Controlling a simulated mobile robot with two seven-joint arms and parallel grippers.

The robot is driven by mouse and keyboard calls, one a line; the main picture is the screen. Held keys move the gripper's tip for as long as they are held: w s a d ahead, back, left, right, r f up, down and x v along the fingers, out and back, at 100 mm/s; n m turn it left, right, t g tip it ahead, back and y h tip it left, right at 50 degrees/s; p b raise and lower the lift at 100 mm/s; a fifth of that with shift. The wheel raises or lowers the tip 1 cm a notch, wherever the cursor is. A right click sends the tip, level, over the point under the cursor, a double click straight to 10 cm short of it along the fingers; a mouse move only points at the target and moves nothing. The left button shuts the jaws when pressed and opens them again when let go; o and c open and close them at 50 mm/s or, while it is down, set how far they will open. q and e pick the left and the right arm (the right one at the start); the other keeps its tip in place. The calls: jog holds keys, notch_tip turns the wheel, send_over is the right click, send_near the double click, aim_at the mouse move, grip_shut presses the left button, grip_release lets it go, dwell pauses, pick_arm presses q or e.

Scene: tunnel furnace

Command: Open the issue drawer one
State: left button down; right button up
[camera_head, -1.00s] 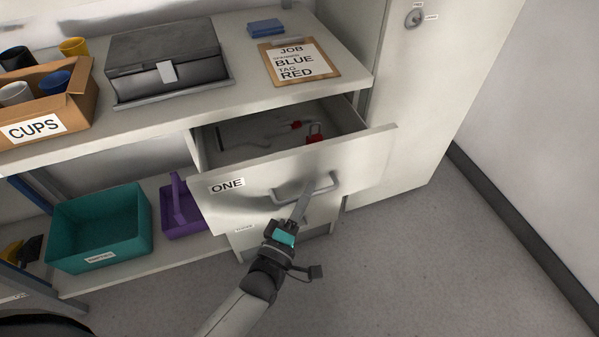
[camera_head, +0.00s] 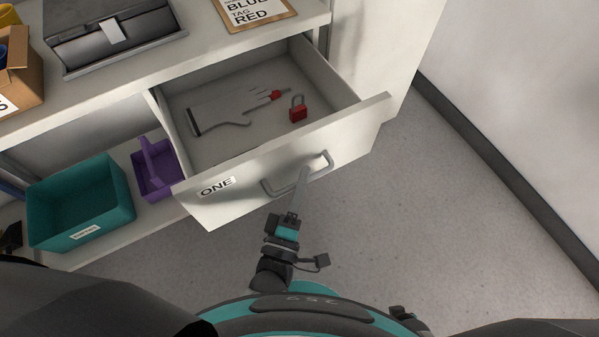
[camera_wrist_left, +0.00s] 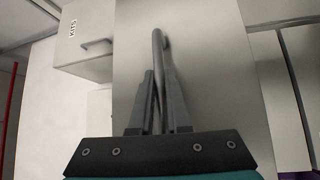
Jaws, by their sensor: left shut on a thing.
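Drawer one (camera_head: 250,185), marked "ONE", is pulled well out of the bench. Its grey bar handle (camera_head: 270,186) is on the front face. My left gripper (camera_head: 302,178) is shut on the handle. In the left wrist view the fingers (camera_wrist_left: 158,105) close around the handle (camera_wrist_left: 159,60). Inside the drawer lie a red padlock (camera_head: 298,114), a red-ended tool (camera_head: 277,95) and a grey metal tool (camera_head: 222,122). My right gripper is not in view.
A purple container (camera_head: 152,185) and a teal bin (camera_head: 85,207) stand on the lower shelf left of the drawer. A clipboard (camera_head: 289,14) and a grey box (camera_head: 75,45) are on the bench top. Floor to the right is clear.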

pick_arm(q)
jog(key=c, duration=0.9)
grip_release()
jog(key=shift+s+f, duration=0.1)
jog(key=shift+s, duration=0.05)
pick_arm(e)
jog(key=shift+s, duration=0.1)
